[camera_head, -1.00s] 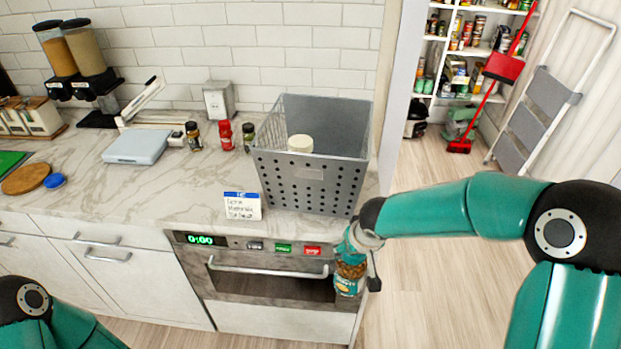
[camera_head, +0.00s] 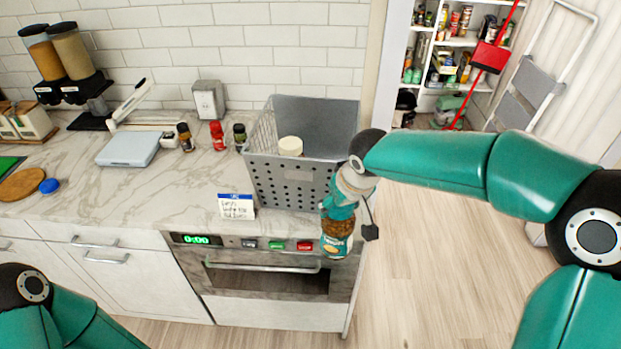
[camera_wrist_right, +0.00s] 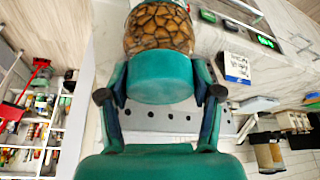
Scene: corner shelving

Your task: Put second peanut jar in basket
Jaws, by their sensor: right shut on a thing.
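My right gripper (camera_head: 343,197) is shut on a peanut jar (camera_head: 336,234), a clear jar with brown nuts, a teal label and a teal lid. It hangs in front of the oven's top right corner, just before the basket. In the right wrist view the jar (camera_wrist_right: 160,42) sits between the two fingers (camera_wrist_right: 161,95), lid towards the palm. The grey perforated basket (camera_head: 292,178) stands on the counter, with a white-lidded jar (camera_head: 290,146) inside; most of that jar is hidden. My left arm shows at the lower left, but its gripper is out of view.
A note card (camera_head: 237,206) stands at the counter edge left of the basket. Small spice jars (camera_head: 217,135) stand left of the basket by the wall. An oven (camera_head: 262,265) is below. Open floor lies to the right.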

